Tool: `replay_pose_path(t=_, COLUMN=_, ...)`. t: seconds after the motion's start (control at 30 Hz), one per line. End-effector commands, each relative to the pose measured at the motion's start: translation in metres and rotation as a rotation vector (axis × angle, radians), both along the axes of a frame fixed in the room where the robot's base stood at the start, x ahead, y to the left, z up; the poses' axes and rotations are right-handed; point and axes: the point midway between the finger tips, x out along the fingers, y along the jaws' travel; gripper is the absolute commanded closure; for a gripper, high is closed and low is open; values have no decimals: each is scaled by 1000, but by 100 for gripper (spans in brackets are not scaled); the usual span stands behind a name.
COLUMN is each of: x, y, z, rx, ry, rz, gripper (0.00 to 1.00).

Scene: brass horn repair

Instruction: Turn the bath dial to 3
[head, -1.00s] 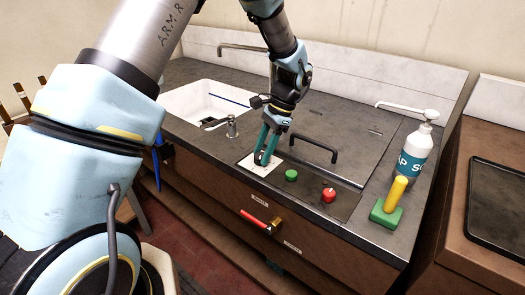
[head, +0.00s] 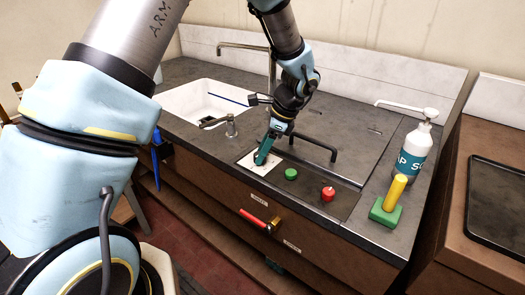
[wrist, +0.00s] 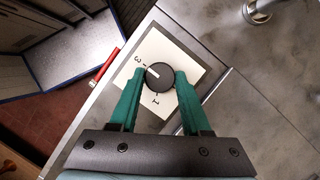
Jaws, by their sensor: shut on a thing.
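The bath dial (wrist: 160,77) is a round black knob on a white plate (wrist: 185,57) in the wrist view. Its white pointer line aims up and left, close to the tick beside the printed 3. A printed 1 shows below the knob; the left finger covers part of the plate between them. My gripper (wrist: 160,78) has its two green fingers shut on opposite sides of the dial. In the head view my gripper (head: 259,161) is over the white plate (head: 251,168), and the dial is hidden by the fingers.
Right of the plate are a green button (head: 291,174) and a red knob (head: 328,194). A black handle (head: 314,147) rises behind them. A red-handled valve (head: 258,221) is on the cabinet front. A soap bottle (head: 416,150) and a green block with yellow handle (head: 385,213) stand farther right.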

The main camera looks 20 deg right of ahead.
Motion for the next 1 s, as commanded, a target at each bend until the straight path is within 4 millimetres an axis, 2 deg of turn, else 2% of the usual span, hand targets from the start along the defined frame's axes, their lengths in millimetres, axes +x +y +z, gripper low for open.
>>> replay_pose_path(t=0.33, x=0, y=0, z=0, rx=0, ry=0, rz=-4, gripper=100)
replay_pose_path(t=0.37, x=0, y=0, z=0, rx=0, ry=0, rz=-4, gripper=52)
replay_pose_path(t=0.6, x=0, y=0, z=0, rx=0, ry=0, rz=-3, gripper=25)
replay_pose_path(t=0.87, x=0, y=0, z=0, rx=0, ry=0, rz=-3, gripper=24)
replay_pose_path(t=1.0, x=-1, y=-4, z=8, rx=-2, ry=-1, rz=-3, gripper=24)
